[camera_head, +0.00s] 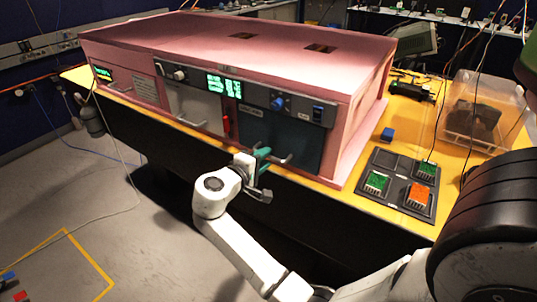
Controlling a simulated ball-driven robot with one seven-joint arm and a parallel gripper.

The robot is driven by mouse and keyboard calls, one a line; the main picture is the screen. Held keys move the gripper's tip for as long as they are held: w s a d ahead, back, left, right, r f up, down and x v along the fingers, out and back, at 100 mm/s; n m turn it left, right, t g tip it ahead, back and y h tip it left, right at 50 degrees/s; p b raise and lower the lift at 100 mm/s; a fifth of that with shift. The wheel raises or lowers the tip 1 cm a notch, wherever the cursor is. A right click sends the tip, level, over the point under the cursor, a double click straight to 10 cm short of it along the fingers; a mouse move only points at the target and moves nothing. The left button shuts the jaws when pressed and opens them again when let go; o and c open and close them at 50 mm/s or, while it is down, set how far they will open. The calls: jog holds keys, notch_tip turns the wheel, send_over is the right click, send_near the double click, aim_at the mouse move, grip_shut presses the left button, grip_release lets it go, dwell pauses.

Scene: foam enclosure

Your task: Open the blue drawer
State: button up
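The blue drawer (300,140) is the dark blue-grey front at the right end of the pink box. It looks shut, flush with the box front. Its bar handle (284,159) sticks out low on the front. My gripper (263,158), with teal fingers, is at the left end of this handle, in front of the drawer. It overlaps the handle in the picture. Whether the fingers touch or enclose the handle, and how far apart they are, is too small to tell.
The pink box (235,48) stands on a yellow table (390,205). A lighter front (195,103) with its own handle is left of the drawer. To the right are a dark tray (377,196) with small boards, a blue cube (387,134) and a clear bin (480,112). Grey floor lies left.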

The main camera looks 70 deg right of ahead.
jog(key=shift+x, duration=1.3)
jog(key=shift+c, duration=0.2)
grip_shut()
